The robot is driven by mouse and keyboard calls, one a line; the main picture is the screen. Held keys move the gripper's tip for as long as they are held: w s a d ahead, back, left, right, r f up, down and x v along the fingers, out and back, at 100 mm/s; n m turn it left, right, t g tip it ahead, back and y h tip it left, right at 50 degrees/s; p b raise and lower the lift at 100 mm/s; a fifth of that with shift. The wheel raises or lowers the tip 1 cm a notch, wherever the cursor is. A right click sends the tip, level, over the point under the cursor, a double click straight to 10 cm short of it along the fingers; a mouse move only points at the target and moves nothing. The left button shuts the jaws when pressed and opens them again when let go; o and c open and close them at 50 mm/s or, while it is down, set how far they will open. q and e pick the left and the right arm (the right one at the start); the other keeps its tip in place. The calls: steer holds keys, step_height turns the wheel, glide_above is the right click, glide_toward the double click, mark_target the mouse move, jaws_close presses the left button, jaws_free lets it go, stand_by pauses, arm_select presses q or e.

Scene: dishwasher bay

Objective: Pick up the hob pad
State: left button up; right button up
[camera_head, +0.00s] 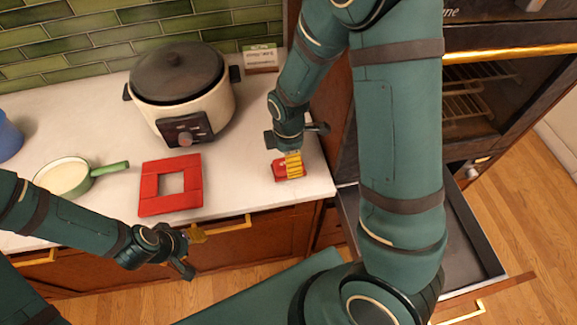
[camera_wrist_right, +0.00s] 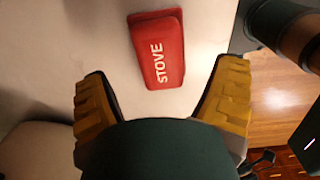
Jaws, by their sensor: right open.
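The hob pad appears to be a small red block lettered "STOVE" (camera_wrist_right: 158,50). It lies on the white counter near its right front corner, and it also shows in the head view (camera_head: 280,171), partly covered by yellow fingers. My right gripper (camera_head: 292,163) is above the pad, pointing down. In the right wrist view its two yellow fingers are wide apart, with the pad between and beyond them and nothing held. My left gripper (camera_head: 187,250) is low at the counter's front edge, away from the pad; its opening is unclear.
A red square frame (camera_head: 150,187) lies on the counter left of the pad. A cream cooker with a dark lid (camera_head: 178,72) stands behind, and a green-handled pan (camera_head: 65,177) is at left. A small box (camera_head: 260,58) stands by the wall. An open drawer (camera_head: 470,235) is at right.

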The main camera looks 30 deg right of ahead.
steer(key=shift+f, duration=1.55)
steer(key=c, duration=1.3)
steer(key=shift+r, duration=0.15)
steer(key=shift+a+r, duration=0.15)
steer(key=shift+r, duration=0.05)
step_height(320, 180, up, 6)
steer(key=shift+w+r, duration=0.1)
steer(key=w+a, duration=0.1)
steer(key=a, duration=0.5)
steer(key=w+a, duration=0.2)
steer(key=a, duration=0.4)
steer(key=w+a+b, duration=0.1)
steer(key=a, duration=0.6)
steer(key=shift+w+r, duration=0.1)
steer(key=shift+w, duration=0.3)
